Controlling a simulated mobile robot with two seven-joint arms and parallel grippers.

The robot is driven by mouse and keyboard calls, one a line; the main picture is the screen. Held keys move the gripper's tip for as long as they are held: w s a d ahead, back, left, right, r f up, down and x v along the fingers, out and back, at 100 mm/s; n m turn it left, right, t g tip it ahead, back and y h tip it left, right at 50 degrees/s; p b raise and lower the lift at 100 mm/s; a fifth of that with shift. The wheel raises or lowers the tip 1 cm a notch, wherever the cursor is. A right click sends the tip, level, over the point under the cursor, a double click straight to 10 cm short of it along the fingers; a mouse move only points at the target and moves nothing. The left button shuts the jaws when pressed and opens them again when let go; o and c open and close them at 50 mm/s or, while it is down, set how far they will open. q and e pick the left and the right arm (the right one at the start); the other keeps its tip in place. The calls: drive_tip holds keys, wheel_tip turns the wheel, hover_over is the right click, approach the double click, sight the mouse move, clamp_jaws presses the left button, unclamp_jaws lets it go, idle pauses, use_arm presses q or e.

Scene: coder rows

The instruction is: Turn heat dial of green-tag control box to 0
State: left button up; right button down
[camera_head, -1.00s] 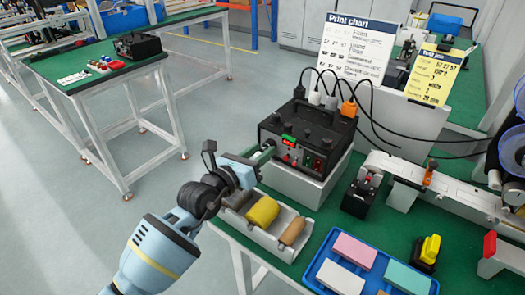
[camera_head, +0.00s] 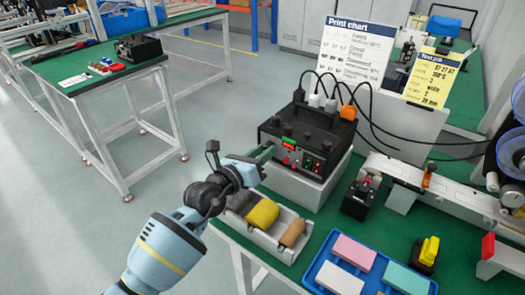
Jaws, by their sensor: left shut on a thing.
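The black control box (camera_head: 306,135) stands on a white block on the green table, with cables plugged in on top. Its front panel has a small green tag (camera_head: 287,139), a red-lit display (camera_head: 289,146) and several small knobs and lamps (camera_head: 308,162). My left gripper (camera_head: 267,153) reaches in from the lower left and is shut at the left end of this panel, on what seems to be a dial. The fingers hide the dial, so its setting cannot be read. My right gripper is not in view.
A white tray (camera_head: 262,235) with yellow and brown pieces lies just below my gripper. A blue tray (camera_head: 322,259) holds coloured blocks. The print chart (camera_head: 352,48) and yellow job card (camera_head: 434,76) stand behind. A second black box (camera_head: 138,47) is on the far table.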

use_arm(q)
drive_tip(key=shift+n+p, duration=0.3)
drive_tip(key=shift+n, duration=0.2)
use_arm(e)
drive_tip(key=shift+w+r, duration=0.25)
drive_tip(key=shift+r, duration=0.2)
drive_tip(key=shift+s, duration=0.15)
use_arm(q)
drive_tip(key=o, duration=0.7)
drive_tip(key=shift+a, duration=0.1)
